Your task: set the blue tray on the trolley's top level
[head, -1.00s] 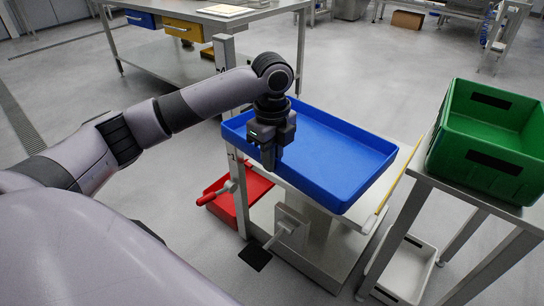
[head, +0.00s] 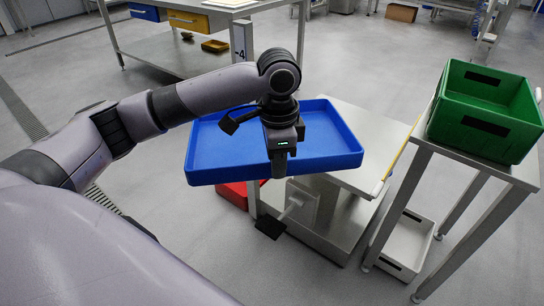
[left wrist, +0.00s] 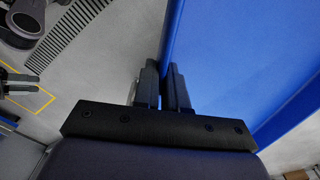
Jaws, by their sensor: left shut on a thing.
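The blue tray (head: 225,150) is level and looks raised, with its left part out past the trolley's left side. The trolley (head: 375,135) has a bare steel top showing behind and right of the tray.
A green crate (head: 478,125) stands on a steel table (head: 440,148) close at the right. A red bin (head: 234,194) is partly hidden below the tray.

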